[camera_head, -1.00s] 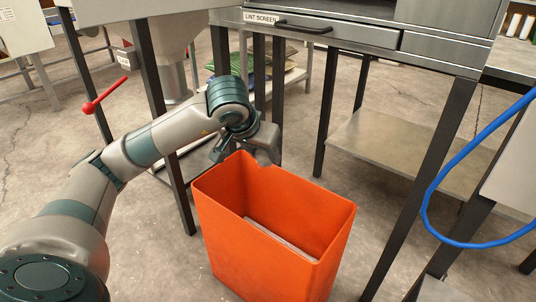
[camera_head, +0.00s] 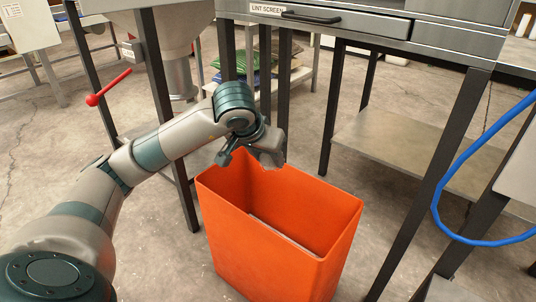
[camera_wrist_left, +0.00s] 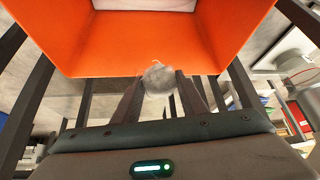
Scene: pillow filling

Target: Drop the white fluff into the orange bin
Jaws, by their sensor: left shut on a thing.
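The orange bin (camera_head: 255,265) stands on the floor, open at the top, with a pale flat surface at its bottom. Its orange wall also fills the top of the left wrist view (camera_wrist_left: 75,45). My left gripper (camera_head: 264,160) is at the bin's far rim and hides part of it. In the left wrist view, my gripper (camera_wrist_left: 159,85) is shut on the white fluff (camera_wrist_left: 158,77), a small greyish-white wispy tuft between the fingertips. The head view does not show the fluff clearly. My right gripper is in neither view.
A steel table with a drawer labelled lint screen (camera_head: 345,22) stands behind the bin, on dark legs. A blue hose (camera_head: 437,210) hangs at the right. A red-knobbed lever (camera_head: 92,100) sticks out at the left. Coloured bags (camera_head: 262,85) lie on a shelf behind.

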